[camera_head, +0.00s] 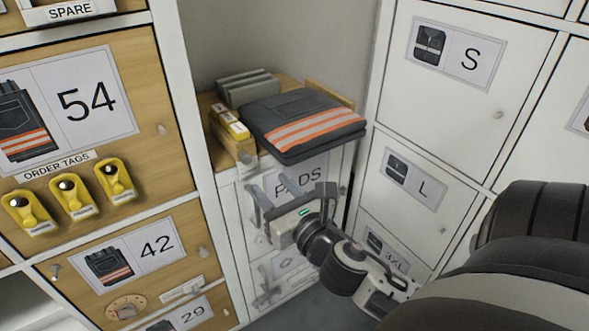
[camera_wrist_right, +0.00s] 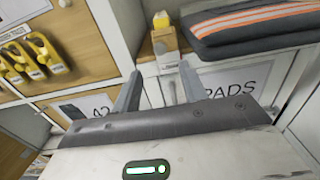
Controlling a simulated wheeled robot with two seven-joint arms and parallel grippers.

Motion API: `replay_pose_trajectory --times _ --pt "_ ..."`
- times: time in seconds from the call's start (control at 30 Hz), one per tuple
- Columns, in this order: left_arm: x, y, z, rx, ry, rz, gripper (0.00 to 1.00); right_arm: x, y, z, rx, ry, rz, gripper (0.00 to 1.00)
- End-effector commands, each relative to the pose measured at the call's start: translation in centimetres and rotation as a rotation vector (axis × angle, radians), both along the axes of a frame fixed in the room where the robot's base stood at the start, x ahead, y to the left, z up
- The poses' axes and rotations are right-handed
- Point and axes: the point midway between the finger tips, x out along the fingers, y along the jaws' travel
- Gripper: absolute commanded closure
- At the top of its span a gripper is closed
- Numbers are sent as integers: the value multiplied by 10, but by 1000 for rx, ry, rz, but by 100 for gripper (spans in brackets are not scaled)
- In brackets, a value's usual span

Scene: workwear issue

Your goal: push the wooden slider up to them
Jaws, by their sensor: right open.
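A light wooden block (camera_head: 242,149), seemingly the slider, sits at the front left of the cabinet top. It has a rounded end facing front, with yellow-and-white small items (camera_head: 231,122) in a row behind it. In the right wrist view the block (camera_wrist_right: 164,40) stands just beyond and between the fingertips. My right gripper (camera_head: 268,189) is open and empty, below and in front of the block, apart from it. Its fingers show in the wrist view (camera_wrist_right: 160,75) pointing toward the cabinet. My left gripper is not in view.
Folded dark trousers with orange stripes (camera_head: 302,122) lie right of the row, overhanging the front edge. Grey upright plates (camera_head: 247,87) stand behind. A PADS drawer (camera_head: 315,175) is below. Wooden lockers with yellow order tags (camera_head: 73,197) flank the left, white lockers (camera_head: 462,95) the right.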

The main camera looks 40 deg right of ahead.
Motion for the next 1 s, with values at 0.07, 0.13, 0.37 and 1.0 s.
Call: replay_pose_trajectory --times 0.07,0.13,0.37,1.0 --pt "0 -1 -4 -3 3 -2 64 -20 3 -3 4 4 -1 57" --pt "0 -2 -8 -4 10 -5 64 -34 5 -4 4 4 -2 57" --pt "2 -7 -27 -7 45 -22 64 -63 10 -2 3 2 -1 57" --pt "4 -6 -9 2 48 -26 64 -69 11 23 1 -1 1 100"
